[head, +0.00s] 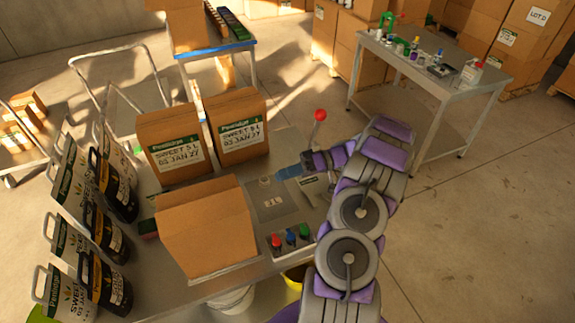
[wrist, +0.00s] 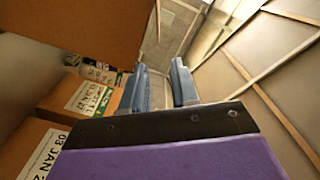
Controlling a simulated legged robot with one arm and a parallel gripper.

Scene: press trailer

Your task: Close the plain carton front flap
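The plain carton (head: 207,228) is brown and unlabelled and stands near the front of the metal worktable in the head view. Its upper panel (head: 200,192) slopes above a crease over the front face; I cannot tell for sure which panel is the front flap or how far it is open. My gripper (head: 287,172) is to the right of and behind the carton, apart from it, with blue fingers. In the wrist view my gripper (wrist: 158,82) has its fingers apart with nothing between them. A plain brown panel (wrist: 70,32), likely this carton, fills the upper left there.
Two labelled cartons (head: 172,157) (head: 238,139) stand behind the plain one. Several labelled pouches (head: 108,280) line the left. A red-knobbed lever (head: 320,115) rises behind my gripper. Coloured buttons (head: 290,238) sit right of the carton. A side table (head: 430,72) stands at the back right.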

